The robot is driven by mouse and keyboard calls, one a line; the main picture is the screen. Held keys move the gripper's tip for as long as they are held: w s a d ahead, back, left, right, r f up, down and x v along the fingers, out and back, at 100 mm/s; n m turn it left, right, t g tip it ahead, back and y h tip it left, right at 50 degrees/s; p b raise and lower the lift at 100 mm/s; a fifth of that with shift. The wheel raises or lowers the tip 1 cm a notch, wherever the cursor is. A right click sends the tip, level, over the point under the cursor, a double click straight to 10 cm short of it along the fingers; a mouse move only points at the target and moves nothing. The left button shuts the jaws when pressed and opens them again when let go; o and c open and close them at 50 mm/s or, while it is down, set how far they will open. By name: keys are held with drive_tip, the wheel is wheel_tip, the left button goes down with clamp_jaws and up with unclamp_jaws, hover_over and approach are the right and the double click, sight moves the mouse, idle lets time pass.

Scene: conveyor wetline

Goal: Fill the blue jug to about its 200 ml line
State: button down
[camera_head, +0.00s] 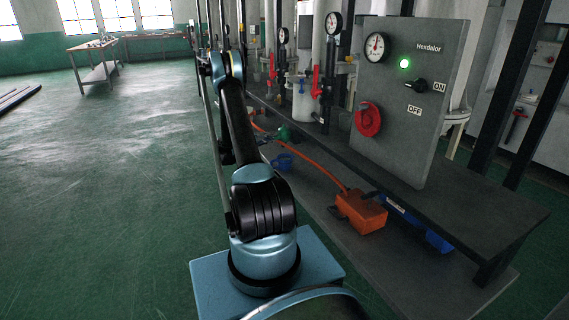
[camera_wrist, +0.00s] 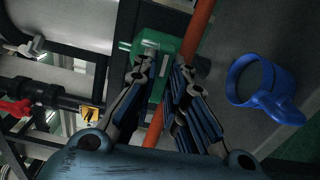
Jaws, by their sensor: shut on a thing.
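The blue jug (camera_head: 284,160) stands on the low grey shelf, just beyond my arm's end. In the wrist view the jug (camera_wrist: 250,82) is at the right, apart from my fingers, with its open mouth showing; I cannot read a line or level in it. A green fitting (camera_head: 284,132) lies by an orange hose (camera_head: 305,157). In the wrist view the green fitting (camera_wrist: 160,88) is between and beyond the fingertips of my gripper (camera_wrist: 166,66). My gripper is shut on what looks like this fitting; the exact contact is partly hidden.
A grey panel (camera_head: 437,75) carries a lit green lamp, a black ON/OFF knob, a gauge and a red wheel (camera_head: 368,119). An orange box (camera_head: 361,212) and a blue object (camera_head: 437,241) sit under the dark bench (camera_head: 455,205).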

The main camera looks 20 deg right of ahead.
drive_tip(key=c, duration=1.6)
unclamp_jaws()
drive_tip(key=shift+f, duration=0.15)
drive_tip(key=shift+a, duration=0.15)
drive_tip(key=a, duration=0.6)
drive_tip(key=shift+a, duration=0.35)
drive_tip(key=shift+s, duration=0.1)
